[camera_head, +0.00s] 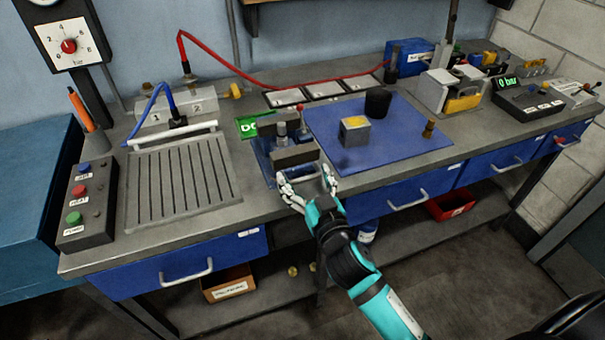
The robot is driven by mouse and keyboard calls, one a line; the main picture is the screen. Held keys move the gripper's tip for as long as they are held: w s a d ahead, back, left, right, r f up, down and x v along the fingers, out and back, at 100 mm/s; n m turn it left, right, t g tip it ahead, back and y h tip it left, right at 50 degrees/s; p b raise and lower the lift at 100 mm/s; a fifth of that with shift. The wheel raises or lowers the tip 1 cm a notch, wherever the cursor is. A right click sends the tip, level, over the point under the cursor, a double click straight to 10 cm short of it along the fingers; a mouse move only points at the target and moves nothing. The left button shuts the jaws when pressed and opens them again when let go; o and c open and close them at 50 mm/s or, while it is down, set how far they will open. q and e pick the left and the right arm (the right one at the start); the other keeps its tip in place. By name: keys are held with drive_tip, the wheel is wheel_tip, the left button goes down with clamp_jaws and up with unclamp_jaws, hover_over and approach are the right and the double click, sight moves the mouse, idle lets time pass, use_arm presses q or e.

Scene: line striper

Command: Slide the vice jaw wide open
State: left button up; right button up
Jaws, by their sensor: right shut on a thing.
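The vice (262,151) stands on the bench, left of the blue mat, with a blue body and grey-brown jaw blocks. Its front jaw (295,156) sits nearest the bench's front edge, with a gap between it and the rear block. My right gripper (306,178) is at the front of the vice, shut on the vice's front part, a handle or bar just below the front jaw. The fingers partly hide what they hold. My left gripper is not in view.
A blue mat (410,148) with a grey block (354,131) and black cup (377,102) lies right of the vice. A grooved plate (185,180) lies left. A button box (87,207) stands farther left. Drawer handles (408,199) stick out below the bench edge.

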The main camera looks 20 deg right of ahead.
drive_tip(key=shift+f, duration=0.2)
drive_tip(key=o, duration=1.5)
drive_tip(key=shift+s, duration=0.1)
drive_tip(key=shift+o, duration=0.2)
drive_tip(key=shift+r, duration=0.1)
drive_tip(key=s, duration=1.2)
drive_tip(key=shift+d, duration=0.25)
